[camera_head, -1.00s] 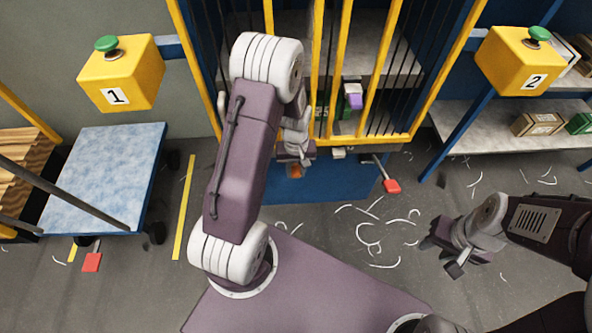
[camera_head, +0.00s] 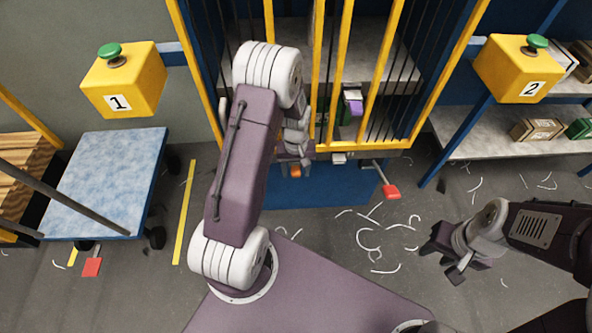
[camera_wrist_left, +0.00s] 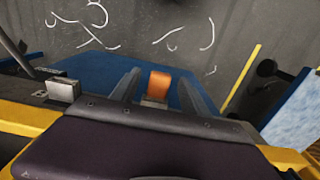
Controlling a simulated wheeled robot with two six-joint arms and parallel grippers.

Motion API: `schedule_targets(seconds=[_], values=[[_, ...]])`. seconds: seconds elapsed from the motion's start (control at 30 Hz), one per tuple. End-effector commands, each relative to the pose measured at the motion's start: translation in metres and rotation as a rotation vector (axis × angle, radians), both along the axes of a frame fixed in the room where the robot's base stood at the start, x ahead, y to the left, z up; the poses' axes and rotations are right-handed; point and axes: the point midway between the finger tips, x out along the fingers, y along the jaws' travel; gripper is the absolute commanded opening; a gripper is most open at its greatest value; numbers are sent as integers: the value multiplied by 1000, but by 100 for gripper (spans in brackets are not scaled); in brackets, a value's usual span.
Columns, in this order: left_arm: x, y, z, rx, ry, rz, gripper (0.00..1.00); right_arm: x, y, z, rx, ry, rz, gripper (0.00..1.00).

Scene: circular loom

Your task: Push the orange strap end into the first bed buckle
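The orange strap end (camera_head: 295,171) hangs at the lower edge of the yellow frame, just below my left gripper (camera_head: 293,155). In the left wrist view the orange strap end (camera_wrist_left: 159,84) stands between the two spread fingers of my left gripper (camera_wrist_left: 158,90), with a gap on each side. A small grey piece (camera_wrist_left: 153,101) sits at the strap's base; I cannot tell whether it is the buckle. A grey metal block (camera_wrist_left: 62,90) sits on the frame edge to the left and also shows in the head view (camera_head: 339,158). My right gripper (camera_head: 448,262) is open and empty above the floor.
The yellow barred frame (camera_head: 362,70) rises ahead, with a blue panel (camera_head: 335,188) below it. A red-ended lever (camera_head: 391,192) juts out to the right. Yellow boxes with green buttons, 1 (camera_head: 124,80) and 2 (camera_head: 517,68), flank it. A blue-topped cart (camera_head: 105,180) stands left.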

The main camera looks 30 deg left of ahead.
Motion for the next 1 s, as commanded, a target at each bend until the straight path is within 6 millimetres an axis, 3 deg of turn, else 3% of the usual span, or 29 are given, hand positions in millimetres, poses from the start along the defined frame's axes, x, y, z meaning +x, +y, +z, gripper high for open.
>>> schedule_targets(seconds=[0.2,0.5,0.6,1.0], values=[[0,0,7,0,-2,0,54,0,0,3,0,0,0,36],[1,0,72,1,-4,0,54,0,0,27,0,0,0,36],[1,0,85,1,-3,0,54,0,0,30,0,0,0,36],[0,0,91,0,0,0,54,0,0,31,0,0,0,36]])
